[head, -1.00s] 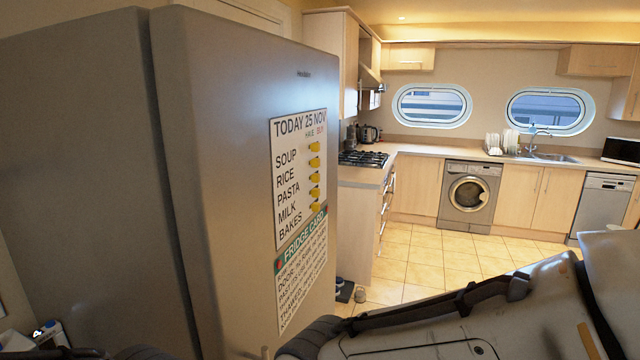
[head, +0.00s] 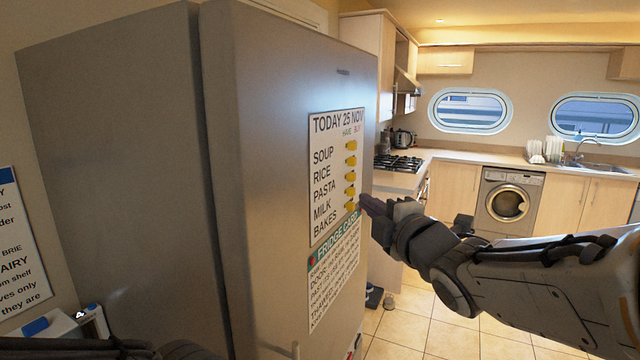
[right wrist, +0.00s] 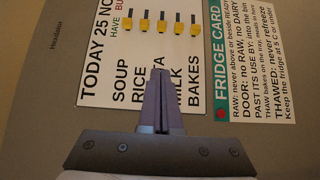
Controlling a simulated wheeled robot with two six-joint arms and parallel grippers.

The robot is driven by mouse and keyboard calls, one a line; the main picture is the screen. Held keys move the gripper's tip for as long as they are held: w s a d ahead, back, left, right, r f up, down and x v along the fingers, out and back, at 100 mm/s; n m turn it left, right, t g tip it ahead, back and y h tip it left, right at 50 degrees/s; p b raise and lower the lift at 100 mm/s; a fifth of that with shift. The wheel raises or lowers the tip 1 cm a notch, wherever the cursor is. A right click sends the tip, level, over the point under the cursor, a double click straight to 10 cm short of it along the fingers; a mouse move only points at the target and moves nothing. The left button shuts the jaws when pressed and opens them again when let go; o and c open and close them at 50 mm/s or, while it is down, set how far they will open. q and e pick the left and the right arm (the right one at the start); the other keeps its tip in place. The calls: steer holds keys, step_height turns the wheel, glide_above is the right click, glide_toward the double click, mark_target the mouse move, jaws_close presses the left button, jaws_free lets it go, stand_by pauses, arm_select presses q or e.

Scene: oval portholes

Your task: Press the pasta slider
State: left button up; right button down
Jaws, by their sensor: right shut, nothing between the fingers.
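The list board (head: 322,215) on the fridge front shows SOUP, RICE, PASTA, MILK and BAKES, each with a yellow slider. The pasta slider (head: 350,176) is the middle one of the column; it also shows in the right wrist view (right wrist: 161,28). All sliders sit under the HAVE heading. My right gripper (head: 366,203) is shut and empty, at the board's right edge in the head view, near the lower sliders. In the right wrist view its fingertips (right wrist: 159,76) cover part of the word PASTA, below the pasta slider in the picture. Contact cannot be told.
The grey fridge (head: 270,200) fills the left side. A fridge card (head: 335,265) is below the list. A hob (head: 398,163) and counter stand behind my right arm. Dark parts of my left arm show at the bottom left. Open tiled floor (head: 500,335) lies to the right.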

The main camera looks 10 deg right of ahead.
stand_by(0.3)
steer(key=p, duration=0.4)
glide_toward(345, 176)
steer(key=a, duration=0.1)
steer(key=w+a, duration=0.2)
steer(key=shift+a+r, duration=0.1)
steer(key=shift+a, duration=0.15)
steer(key=w+d+p, duration=0.2)
steer(key=w, duration=0.1)
steer(key=shift+d+p, duration=0.1)
steer(key=shift+p, duration=0.2)
steer(key=shift+w+d, duration=0.1)
